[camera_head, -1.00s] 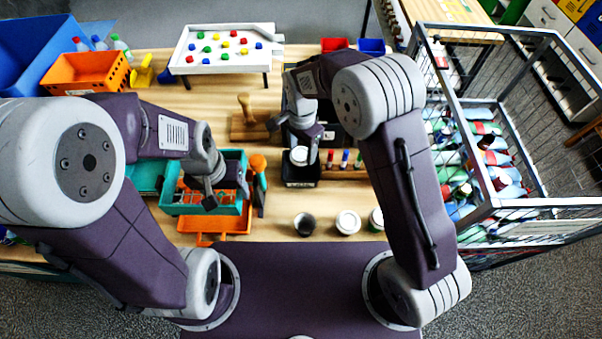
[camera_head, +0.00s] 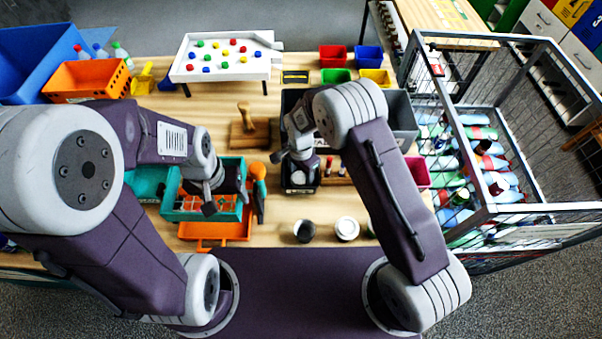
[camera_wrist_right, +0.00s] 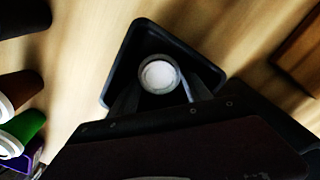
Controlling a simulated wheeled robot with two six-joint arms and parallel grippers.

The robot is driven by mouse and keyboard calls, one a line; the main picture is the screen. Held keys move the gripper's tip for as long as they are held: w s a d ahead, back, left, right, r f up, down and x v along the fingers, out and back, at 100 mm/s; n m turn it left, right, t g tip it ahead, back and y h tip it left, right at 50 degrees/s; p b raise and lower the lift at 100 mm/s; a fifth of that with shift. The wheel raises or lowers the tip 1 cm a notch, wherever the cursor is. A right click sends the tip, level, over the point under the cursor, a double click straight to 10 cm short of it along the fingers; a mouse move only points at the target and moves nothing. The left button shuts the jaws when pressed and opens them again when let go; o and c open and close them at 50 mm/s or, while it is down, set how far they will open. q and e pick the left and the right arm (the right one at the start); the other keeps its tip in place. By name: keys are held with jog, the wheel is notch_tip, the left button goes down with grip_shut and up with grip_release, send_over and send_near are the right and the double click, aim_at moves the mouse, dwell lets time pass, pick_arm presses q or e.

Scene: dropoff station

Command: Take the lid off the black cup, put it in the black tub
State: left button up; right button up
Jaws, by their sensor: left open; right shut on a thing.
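The black cup (camera_head: 304,228) stands open-topped on the table near the front edge, its dark inside showing. The black tub (camera_head: 288,188) stands behind it. My right gripper (camera_head: 299,168) is over the tub, shut on the white lid (camera_head: 298,179). In the right wrist view the lid (camera_wrist_right: 158,75) sits between the fingers, inside the outline of the tub (camera_wrist_right: 122,65). I cannot tell whether it touches the tub floor. My left gripper (camera_head: 212,197) is open and empty over the teal box, away from the cup.
A white-lidded cup (camera_head: 347,228) stands right of the black cup. The teal box (camera_head: 172,205) and orange tray (camera_head: 238,230) are to the left. A wooden block with a handle (camera_head: 250,132) lies behind the tub. A wire cage of bottles (camera_head: 490,215) stands at right.

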aim_at(301, 177)
pick_arm(q)
jog(key=shift+f, duration=0.1)
pick_arm(e)
jog(key=o, duration=1.3)
jog(key=shift+f, duration=0.1)
jog(key=shift+r, duration=0.35)
pick_arm(q)
jog(key=shift+f+b, duration=0.65)
pick_arm(e)
notch_tip(301, 177, up, 12)
jog(key=shift+f, duration=0.2)
